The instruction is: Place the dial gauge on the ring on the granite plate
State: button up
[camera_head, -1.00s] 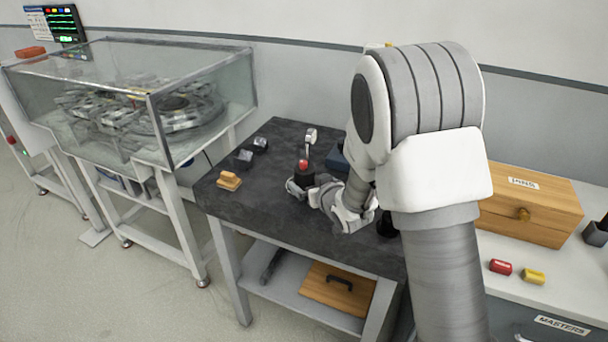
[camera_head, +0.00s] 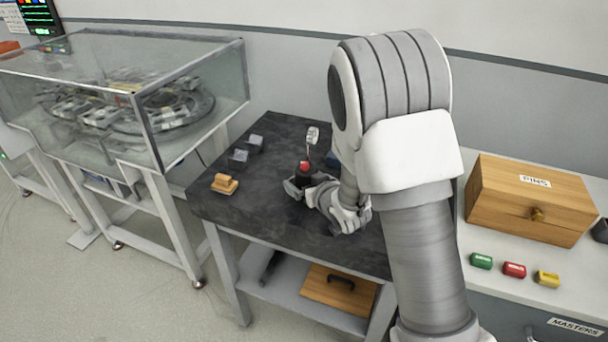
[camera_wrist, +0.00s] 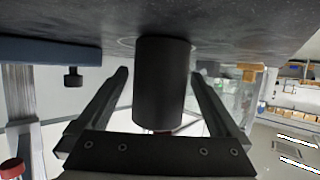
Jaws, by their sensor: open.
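The dial gauge stands upright on the dark granite plate (camera_head: 260,215), with a black cylindrical base, a red knob (camera_head: 304,167) and a pale round dial (camera_head: 312,135) on a thin stem. In the wrist view its black base (camera_wrist: 160,85) meets the plate (camera_wrist: 225,25), which shows at the top. A faint pale ring (camera_wrist: 125,42) shows on the plate beside the base; the rest of it is hidden. My gripper (camera_head: 308,190) is open low around the base. Its fingers (camera_wrist: 160,74) lie either side, with a visible gap on each.
A blue object (camera_head: 333,160) is partly hidden behind my arm. A glass-covered machine (camera_head: 120,90) stands left; a wooden pins box (camera_head: 530,200) stands right.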

jog(key=shift+c, duration=0.3)
jog(key=shift+r, duration=0.1)
grip_shut()
